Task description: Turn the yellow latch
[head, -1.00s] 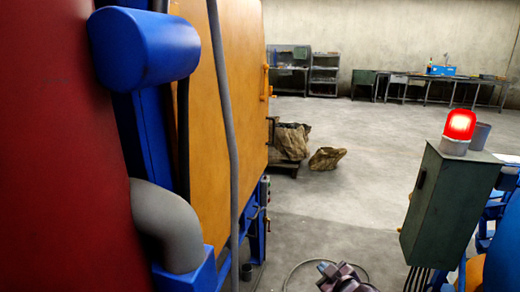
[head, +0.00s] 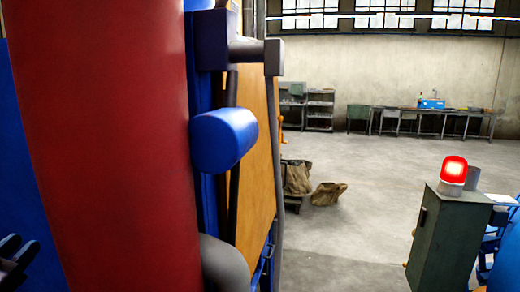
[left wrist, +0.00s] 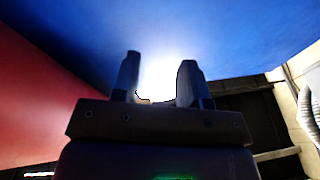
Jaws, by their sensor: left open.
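A small orange-yellow fitting (head: 281,128) shows at the far edge of the orange panel; it may be the yellow latch, but it is too small to tell how it is turned. My left gripper (head: 16,262) is at the lower left edge of the head view, dark and partly cut off, in front of a blue surface. It is well apart from the fitting. In the left wrist view the two fingers of my left gripper (left wrist: 160,80) stand apart with nothing clearly held, facing a brightly lit blue surface (left wrist: 70,35). My right gripper is not in view.
A large red cylinder (head: 110,150) stands close at left. Beside it are a blue rounded housing (head: 222,138) and the orange panel (head: 258,170). A green box (head: 445,240) with a lit red lamp (head: 454,170) stands at right. Open floor (head: 350,240) lies between.

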